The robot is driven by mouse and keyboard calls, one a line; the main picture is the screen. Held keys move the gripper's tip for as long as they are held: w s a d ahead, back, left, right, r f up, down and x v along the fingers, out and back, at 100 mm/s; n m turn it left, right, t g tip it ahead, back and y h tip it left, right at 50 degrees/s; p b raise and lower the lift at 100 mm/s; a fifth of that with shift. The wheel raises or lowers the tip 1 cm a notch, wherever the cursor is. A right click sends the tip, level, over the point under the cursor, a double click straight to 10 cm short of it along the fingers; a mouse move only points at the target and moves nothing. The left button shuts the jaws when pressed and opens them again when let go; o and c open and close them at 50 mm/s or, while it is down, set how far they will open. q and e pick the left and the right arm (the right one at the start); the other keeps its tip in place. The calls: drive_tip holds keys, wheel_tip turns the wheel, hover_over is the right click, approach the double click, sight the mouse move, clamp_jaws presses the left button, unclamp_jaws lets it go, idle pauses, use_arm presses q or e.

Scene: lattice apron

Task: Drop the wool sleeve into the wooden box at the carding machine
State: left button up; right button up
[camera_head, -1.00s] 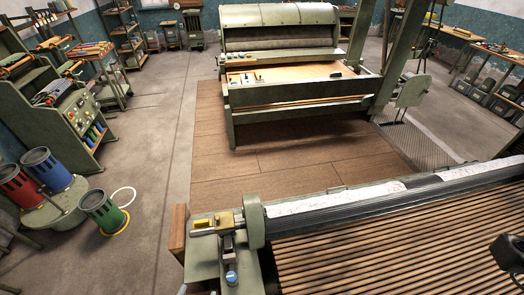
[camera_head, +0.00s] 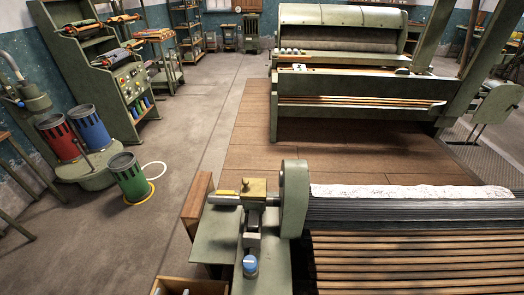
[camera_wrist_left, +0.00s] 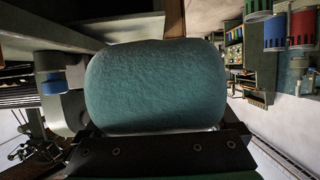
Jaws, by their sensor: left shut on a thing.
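The wool sleeve (camera_wrist_left: 155,88) is a thick teal roll with a rough surface. It fills the middle of the left wrist view, held lengthwise across the picture. My left gripper (camera_wrist_left: 155,148) is shut on it, with a dark jaw along its lower side. Neither gripper shows in the head view. A wooden box (camera_head: 192,283) is cut off by the bottom edge of the head view, left of the carding machine's (camera_head: 222,240) green end frame; little of its inside shows. I cannot tell how far the sleeve is from it.
A brown wooden panel (camera_head: 196,207) stands at the machine's left corner. A blue knob (camera_head: 250,264) and a brass block (camera_head: 254,188) sit on the frame. Red, blue and green cans (camera_head: 130,177) stand at left. The floor between is clear.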

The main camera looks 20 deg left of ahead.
use_arm(q)
drive_tip(key=a+f+y+b, duration=0.1)
drive_tip(key=a+f+b, duration=0.2)
drive_tip(key=f, duration=0.6)
drive_tip(key=b, duration=0.2)
drive_tip(key=shift+s+a+n+b, duration=0.15)
drive_tip(key=shift+s+n+b, duration=0.2)
drive_tip(key=shift+n, duration=0.05)
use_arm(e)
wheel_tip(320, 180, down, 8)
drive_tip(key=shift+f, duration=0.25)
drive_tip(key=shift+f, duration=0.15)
use_arm(q)
wheel_tip(320, 180, down, 6)
drive_tip(key=b, duration=0.6)
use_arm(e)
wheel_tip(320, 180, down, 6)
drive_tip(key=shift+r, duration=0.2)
use_arm(q)
drive_tip(key=shift+r, duration=0.1)
drive_tip(key=o, duration=1)
drive_tip(key=shift+c, duration=0.2)
